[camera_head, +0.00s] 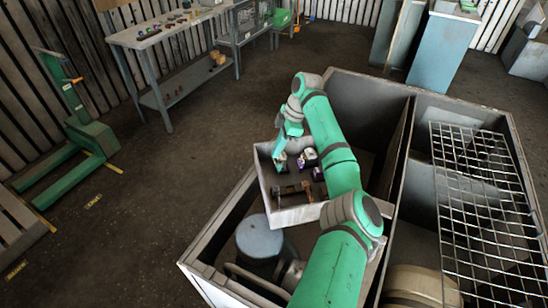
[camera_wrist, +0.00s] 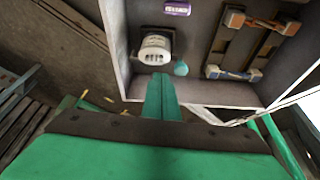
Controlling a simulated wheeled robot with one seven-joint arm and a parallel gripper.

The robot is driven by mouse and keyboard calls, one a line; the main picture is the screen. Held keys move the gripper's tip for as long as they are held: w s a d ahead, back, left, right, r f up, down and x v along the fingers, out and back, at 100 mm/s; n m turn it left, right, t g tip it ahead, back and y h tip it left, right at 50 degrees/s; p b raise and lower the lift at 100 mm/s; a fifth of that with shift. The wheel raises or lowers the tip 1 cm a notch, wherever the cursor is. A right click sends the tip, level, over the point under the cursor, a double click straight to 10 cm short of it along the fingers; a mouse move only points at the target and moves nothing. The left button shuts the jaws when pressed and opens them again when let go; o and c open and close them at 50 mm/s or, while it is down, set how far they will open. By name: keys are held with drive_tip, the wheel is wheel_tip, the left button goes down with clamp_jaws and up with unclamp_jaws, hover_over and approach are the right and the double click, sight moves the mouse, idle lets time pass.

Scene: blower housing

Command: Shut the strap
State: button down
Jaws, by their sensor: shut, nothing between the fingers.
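An open grey tray (camera_head: 299,216) sits on the housing, and its pale wall (camera_wrist: 214,118) also shows in the wrist view. In it lies a brown frame of bars with orange and blue end pieces (camera_wrist: 250,46), seen in the head view too (camera_head: 293,194). I cannot tell for sure whether this is the strap. A white cap-like cylinder on a dark holder (camera_wrist: 156,50) stands left of it. My gripper (camera_wrist: 162,84) is shut and empty, its green fingertips just below the white cylinder, near the tray wall. In the head view my gripper (camera_head: 280,163) is at the tray's left side.
A purple labelled piece (camera_wrist: 177,8) lies in the tray beyond the white cylinder. A small teal rounded thing (camera_wrist: 181,69) is right of my fingertips. A wire grid (camera_head: 485,200) covers the housing's right side.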

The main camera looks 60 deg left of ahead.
drive_tip(key=shift+v, duration=2.35)
